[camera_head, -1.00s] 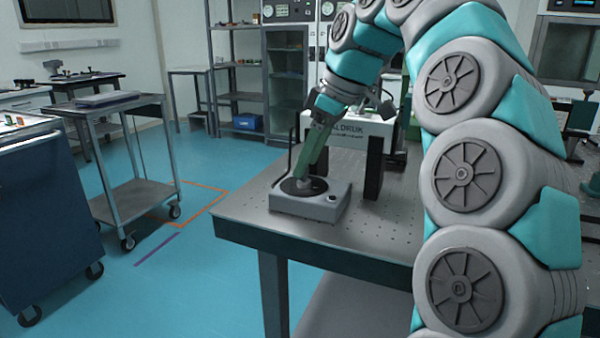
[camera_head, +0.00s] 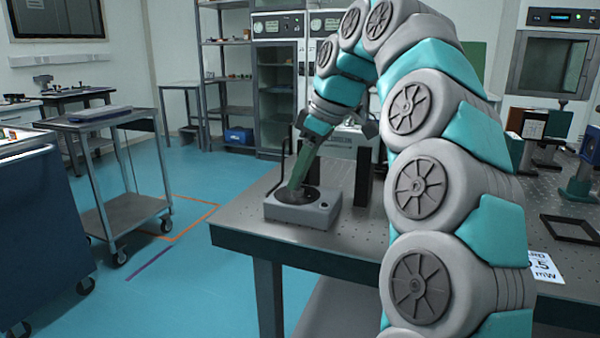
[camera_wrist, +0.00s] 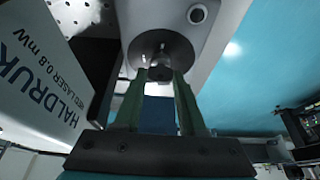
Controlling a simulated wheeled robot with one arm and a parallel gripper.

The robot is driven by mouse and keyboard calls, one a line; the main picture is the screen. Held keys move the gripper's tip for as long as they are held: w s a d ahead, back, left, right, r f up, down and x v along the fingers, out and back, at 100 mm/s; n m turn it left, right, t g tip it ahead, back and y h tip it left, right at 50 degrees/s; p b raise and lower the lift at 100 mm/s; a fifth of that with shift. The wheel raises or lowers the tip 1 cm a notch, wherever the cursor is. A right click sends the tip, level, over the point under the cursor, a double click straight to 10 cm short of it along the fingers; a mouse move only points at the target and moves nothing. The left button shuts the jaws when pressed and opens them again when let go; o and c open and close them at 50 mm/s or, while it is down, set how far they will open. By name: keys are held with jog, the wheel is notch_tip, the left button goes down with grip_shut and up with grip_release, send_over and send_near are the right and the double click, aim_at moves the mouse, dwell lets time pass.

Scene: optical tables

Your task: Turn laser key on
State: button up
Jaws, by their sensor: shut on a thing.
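The key switch is a light grey box (camera_head: 301,214) with a black round plate (camera_head: 313,195) on top, near the left end of the optical table. In the wrist view the plate (camera_wrist: 150,42) has a small dark key (camera_wrist: 159,70) standing on it. My gripper (camera_head: 296,188) reaches down onto the plate, its green fingers tilted. In the wrist view the gripper (camera_wrist: 160,78) is shut on the key, with a finger on each side. The fingers hide part of the key, and its turned angle is hard to tell.
A white laser housing (camera_wrist: 38,85) marked HALDRUK stands close behind the box, beside a black upright (camera_head: 363,180). The perforated table top (camera_head: 345,238) is clear in front. Optical mounts and a black frame (camera_head: 571,229) stand to the right. A trolley (camera_head: 127,212) stands on the left floor.

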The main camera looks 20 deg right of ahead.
grip_shut()
jog(key=shift+m, duration=0.3)
jog(key=m+h+b, duration=0.1)
jog(key=m, duration=0.1)
jog(key=shift+s+f+m+t, duration=0.1)
jog(key=shift+m+t, duration=0.2)
jog(key=m+h+b, duration=0.1)
jog(key=m, duration=0.2)
jog(key=shift+a+m+t, duration=0.1)
jog(key=shift+m+t, duration=0.2)
jog(key=shift+t, duration=0.1)
jog(key=m+h, duration=0.2)
jog(key=m, duration=0.3)
jog(key=shift+a, duration=0.15)
jog(key=m+h, duration=0.2)
jog(key=m, duration=0.4)
jog(key=shift+a+p, duration=0.15)
jog(key=shift+p, duration=0.15)
jog(key=shift+g+h, duration=0.3)
jog(key=o, duration=0.6)
grip_release()
